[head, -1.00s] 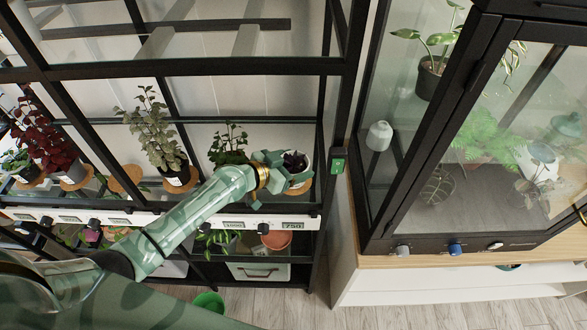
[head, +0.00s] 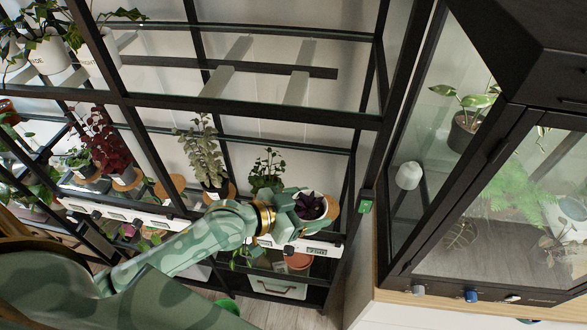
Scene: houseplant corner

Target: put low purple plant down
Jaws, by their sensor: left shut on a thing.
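The low purple plant (head: 310,205) has dark purple leaves in a small white pot. It is at the right end of the black rack's middle shelf, over or on a cork coaster (head: 333,206). My left gripper (head: 290,205) reaches in from the left and is shut on the pot of the low purple plant. The gripper hides the pot's left side. I cannot tell whether the pot's base touches the coaster. My right gripper is not in view.
A green leafy plant (head: 266,172) stands just behind my gripper. A grey-green plant (head: 203,155) and a red-leaved plant (head: 103,143) stand further left. A black rack post rises right of the coaster. A glass cabinet (head: 480,190) stands at right.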

